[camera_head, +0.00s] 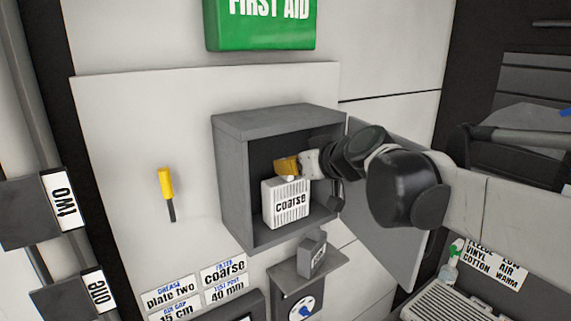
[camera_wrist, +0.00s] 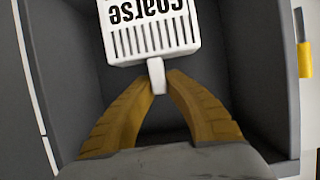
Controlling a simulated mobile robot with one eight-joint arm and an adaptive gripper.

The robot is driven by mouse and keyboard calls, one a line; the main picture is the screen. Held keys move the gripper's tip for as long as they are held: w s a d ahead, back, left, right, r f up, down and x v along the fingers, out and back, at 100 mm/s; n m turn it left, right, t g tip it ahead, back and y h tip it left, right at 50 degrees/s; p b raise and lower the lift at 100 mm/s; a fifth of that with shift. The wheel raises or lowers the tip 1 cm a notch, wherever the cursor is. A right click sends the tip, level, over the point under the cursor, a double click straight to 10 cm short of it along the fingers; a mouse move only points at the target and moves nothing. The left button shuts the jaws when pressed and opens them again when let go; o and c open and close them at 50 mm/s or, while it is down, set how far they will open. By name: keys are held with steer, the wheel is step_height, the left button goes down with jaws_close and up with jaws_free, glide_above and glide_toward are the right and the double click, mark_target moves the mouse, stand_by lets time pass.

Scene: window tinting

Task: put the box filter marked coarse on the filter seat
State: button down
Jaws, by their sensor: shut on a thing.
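The white box filter marked coarse (camera_head: 287,203) is inside an open grey wall box (camera_head: 228,165). My gripper (camera_head: 290,166) has orange-brown fingers and reaches into the wall box from the right. In the wrist view, its fingertips (camera_wrist: 158,82) are shut on the small white tab of the coarse filter (camera_wrist: 150,32), whose slotted face and label show upside down. The filter hangs upright below the fingers in the head view. I cannot tell whether its underside touches the floor of the wall box. I cannot make out which part is the filter seat.
The wall box's door (camera_head: 385,225) stands open to the right, behind my arm. A small grey block (camera_head: 311,255) sits on a ledge below the box. A yellow-handled tool (camera_head: 166,190) is on the wall at left. A label panel (camera_head: 223,270) reads filter coarse.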

steer(key=shift+f, duration=0.2)
steer(key=c, duration=1.5)
jaws_free()
steer(key=shift+c, duration=0.2)
steer(key=shift+r, duration=0.15)
steer(key=shift+s+d+r, duration=0.1)
steer(key=shift+s+r, duration=0.05)
steer(key=b+v, duration=0.2)
steer(key=v, duration=0.9)
steer(key=s+d+f+m+g+h, duration=0.1)
steer(key=s+d+f, duration=0.3)
steer(key=f, duration=0.5)
steer(key=s+d+f+m+g+h, duration=0.1)
steer(key=s+d+f+m+h, duration=0.2)
steer(key=s+f, duration=0.5)
steer(key=s+d+f+m+g+h, duration=0.2)
steer(key=s+d+f, duration=0.3)
steer(key=f, duration=0.5)
steer(key=shift+s+f+m+h, duration=0.2)
steer(key=shift+s+m+h, duration=0.2)
steer(key=shift+s+h, duration=0.45)
